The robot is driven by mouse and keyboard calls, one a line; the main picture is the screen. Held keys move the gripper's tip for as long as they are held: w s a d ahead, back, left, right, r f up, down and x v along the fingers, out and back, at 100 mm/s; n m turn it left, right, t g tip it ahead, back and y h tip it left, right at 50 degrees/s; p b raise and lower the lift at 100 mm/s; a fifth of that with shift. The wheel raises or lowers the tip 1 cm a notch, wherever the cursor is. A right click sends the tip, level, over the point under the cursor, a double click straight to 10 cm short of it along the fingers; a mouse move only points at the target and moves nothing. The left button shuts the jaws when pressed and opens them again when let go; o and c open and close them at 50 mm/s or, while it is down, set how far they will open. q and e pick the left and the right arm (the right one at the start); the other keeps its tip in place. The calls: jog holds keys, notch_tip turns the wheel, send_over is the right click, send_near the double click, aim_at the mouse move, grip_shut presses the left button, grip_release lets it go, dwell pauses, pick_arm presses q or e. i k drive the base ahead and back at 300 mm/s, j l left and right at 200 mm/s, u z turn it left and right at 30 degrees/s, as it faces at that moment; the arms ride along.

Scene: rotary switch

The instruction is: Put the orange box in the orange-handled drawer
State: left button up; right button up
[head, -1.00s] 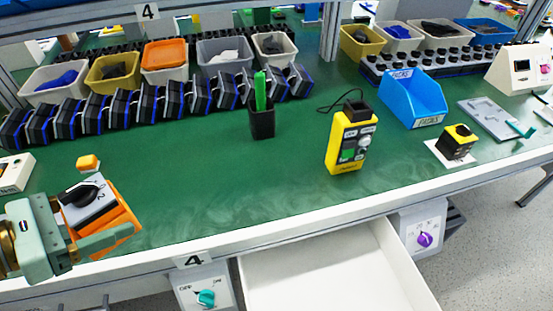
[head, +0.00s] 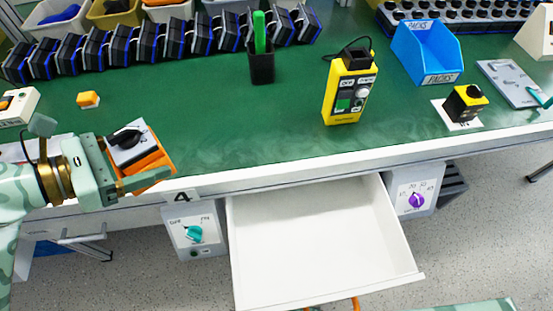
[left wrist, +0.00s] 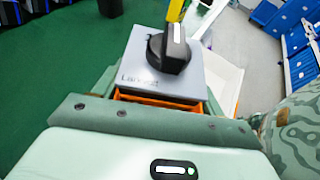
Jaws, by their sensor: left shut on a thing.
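The orange box (head: 158,170) has a grey top plate with a black rotary knob. My left gripper (head: 140,163) is shut on it, near the table's front edge at the left. I cannot tell whether it touches the table. In the left wrist view, the knob and grey plate of the orange box (left wrist: 165,103) show beyond the gripper (left wrist: 155,110), with a strip of orange side below. The white drawer (head: 310,235) is pulled open below the table, right of the box, and looks empty. Its orange handle (head: 355,303) shows partly at the bottom edge.
Switch boxes with a teal knob (head: 194,233) and a purple knob (head: 416,199) flank the drawer. On the table stand a black pen cup (head: 262,68), a yellow control box (head: 349,90) and a blue bin (head: 428,55). The front middle of the table is clear.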

aim_at(313, 204)
jog(key=l+z, duration=0.8)
jog(key=i+j, duration=0.05)
jog(key=j, duration=0.05)
